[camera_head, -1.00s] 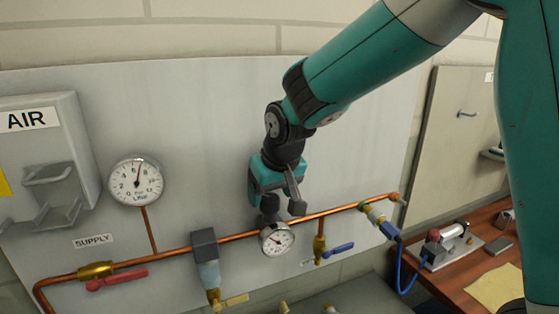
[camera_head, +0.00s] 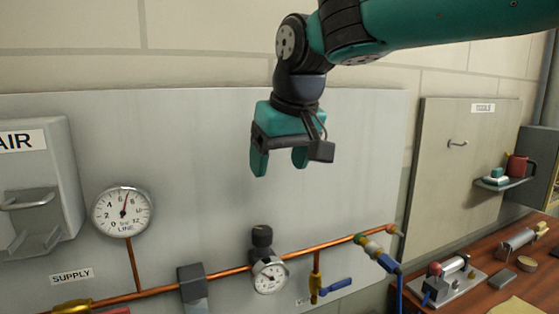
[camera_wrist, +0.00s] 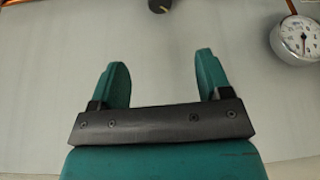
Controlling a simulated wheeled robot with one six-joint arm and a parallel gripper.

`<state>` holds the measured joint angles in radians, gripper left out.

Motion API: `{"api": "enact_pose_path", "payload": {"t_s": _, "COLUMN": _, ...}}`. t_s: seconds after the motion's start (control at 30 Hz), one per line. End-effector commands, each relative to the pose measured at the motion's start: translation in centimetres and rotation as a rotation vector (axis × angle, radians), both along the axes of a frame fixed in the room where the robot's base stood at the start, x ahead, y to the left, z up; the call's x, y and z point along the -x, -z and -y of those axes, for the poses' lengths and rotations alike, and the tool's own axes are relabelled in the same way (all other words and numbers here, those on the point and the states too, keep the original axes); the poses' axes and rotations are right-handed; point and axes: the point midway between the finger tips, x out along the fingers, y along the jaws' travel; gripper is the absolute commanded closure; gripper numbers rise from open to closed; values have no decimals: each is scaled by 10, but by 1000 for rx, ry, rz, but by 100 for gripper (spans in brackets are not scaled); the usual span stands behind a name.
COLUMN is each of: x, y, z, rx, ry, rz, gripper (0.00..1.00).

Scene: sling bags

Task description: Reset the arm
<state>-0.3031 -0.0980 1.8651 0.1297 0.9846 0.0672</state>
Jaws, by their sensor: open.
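My gripper (camera_head: 279,165) is raised in front of the upper part of the grey panel (camera_head: 215,130), with its fingers pointing down. Its jaws are apart and nothing is between them. In the wrist view my gripper (camera_wrist: 161,75) also shows two separated teal fingers with bare panel between them. The black knob (camera_head: 262,237) on the regulator gauge (camera_head: 269,277) is well below the fingers, apart from them. In the wrist view the knob (camera_wrist: 160,5) is cut off at the top edge.
A copper pipe (camera_head: 330,241) runs along the panel, with a blue-handled valve (camera_head: 336,287). The line gauge (camera_head: 123,212) and AIR box (camera_head: 38,190) are at left.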

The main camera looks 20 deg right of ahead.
Motion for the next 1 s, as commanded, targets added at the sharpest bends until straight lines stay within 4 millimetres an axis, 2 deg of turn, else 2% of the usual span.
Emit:
{"api": "enact_pose_path", "payload": {"t_s": 0.3, "x": 1, "y": 2, "z": 0, "rx": 0, "ry": -3, "rz": -1, "gripper": 29}}
{"api": "enact_pose_path", "payload": {"t_s": 0.37, "x": 5, "y": 10, "z": -1, "rx": 1, "ry": -21, "rz": -10, "gripper": 29}}
{"api": "enact_pose_path", "payload": {"t_s": 0.4, "x": 12, "y": 20, "z": -3, "rx": 1, "ry": -48, "rz": -21, "gripper": 29}}
{"api": "enact_pose_path", "payload": {"t_s": 0.47, "x": 27, "y": 44, "z": -8, "rx": -3, "ry": -107, "rz": -50, "gripper": 29}}
{"api": "enact_pose_path", "payload": {"t_s": 0.6, "x": 86, "y": 111, "z": -24, "rx": -49, "ry": -295, "rz": -136, "gripper": 29}}
{"api": "enact_pose_path", "payload": {"t_s": 0.7, "x": 131, "y": 149, "z": -36, "rx": -104, "ry": -413, "rz": -193, "gripper": 29}}
{"api": "enact_pose_path", "payload": {"t_s": 0.83, "x": 177, "y": 180, "z": -47, "rx": -172, "ry": -513, "rz": -249, "gripper": 29}}
{"api": "enact_pose_path", "payload": {"t_s": 0.9, "x": 191, "y": 187, "z": -51, "rx": -197, "ry": -541, "rz": -264, "gripper": 29}}
{"api": "enact_pose_path", "payload": {"t_s": 1.0, "x": 200, "y": 191, "z": -54, "rx": -211, "ry": -559, "rz": -274, "gripper": 29}}
